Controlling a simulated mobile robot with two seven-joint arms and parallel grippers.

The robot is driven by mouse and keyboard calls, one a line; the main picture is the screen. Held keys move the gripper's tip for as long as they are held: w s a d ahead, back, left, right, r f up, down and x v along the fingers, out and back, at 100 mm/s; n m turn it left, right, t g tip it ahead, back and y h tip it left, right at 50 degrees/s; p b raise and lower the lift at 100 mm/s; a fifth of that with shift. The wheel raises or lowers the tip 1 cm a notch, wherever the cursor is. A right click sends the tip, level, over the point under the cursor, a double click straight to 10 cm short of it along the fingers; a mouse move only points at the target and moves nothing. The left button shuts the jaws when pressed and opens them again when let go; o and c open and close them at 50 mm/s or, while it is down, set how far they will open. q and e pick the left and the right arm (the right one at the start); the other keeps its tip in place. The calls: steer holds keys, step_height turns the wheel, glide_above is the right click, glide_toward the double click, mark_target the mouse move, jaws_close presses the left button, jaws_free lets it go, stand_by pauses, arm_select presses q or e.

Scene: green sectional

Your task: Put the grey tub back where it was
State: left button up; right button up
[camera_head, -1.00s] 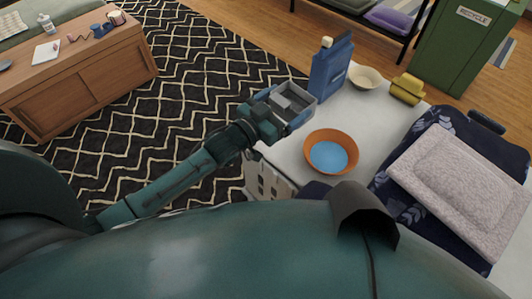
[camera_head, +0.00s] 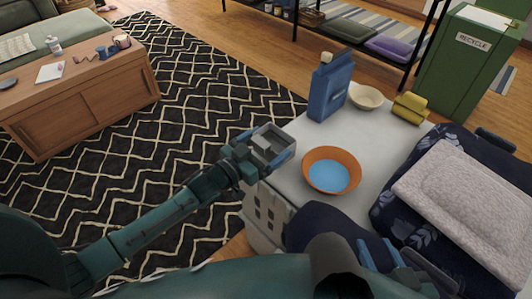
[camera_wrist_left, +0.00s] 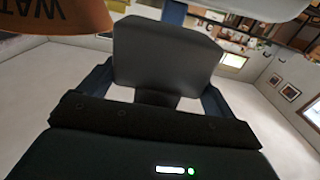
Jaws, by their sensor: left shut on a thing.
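My left gripper (camera_head: 262,153) is shut on the grey tub (camera_head: 272,141), a small open-topped box, near the left edge of the white table. The tub's plain grey side (camera_wrist_left: 166,55) fills the middle of the left wrist view, between the two fingers. From the head view I cannot tell whether the tub touches the table. My right gripper (camera_head: 395,268) shows at the bottom right, near the dark blue cloth; its jaw opening is unclear.
The white table (camera_head: 300,132) holds an orange bowl (camera_head: 309,180) with blue inside, a blue jug (camera_head: 329,88), a cream bowl (camera_head: 366,96) and a yellow roll (camera_head: 409,108). A grey cushion (camera_head: 465,195) lies at the right. A green recycle bin (camera_head: 458,75) stands behind.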

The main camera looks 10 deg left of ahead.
arm_select(q)
steer(key=shift+f, duration=1.25)
steer(key=shift+f+b, duration=0.15)
steer(key=shift+b, duration=0.2)
steer(key=o, duration=0.7)
steer(key=shift+s+a, duration=0.2)
steer(key=shift+s, duration=0.1)
steer(key=p+v, duration=0.2)
steer(key=v, duration=0.9)
steer(key=s+d+r+n+y, duration=0.1)
steer(key=s, duration=0.3)
steer(key=s+d+r+n+g+y, duration=0.1)
steer(key=s+r+n+y, duration=0.1)
steer(key=s, duration=0.3)
steer(key=s+d+r+n+y, duration=0.1)
steer(key=s+r+y, duration=0.1)
steer(key=s, duration=0.2)
steer(key=shift+s+r, duration=0.1)
steer(key=shift+s, duration=0.2)
steer(key=shift+r, duration=0.1)
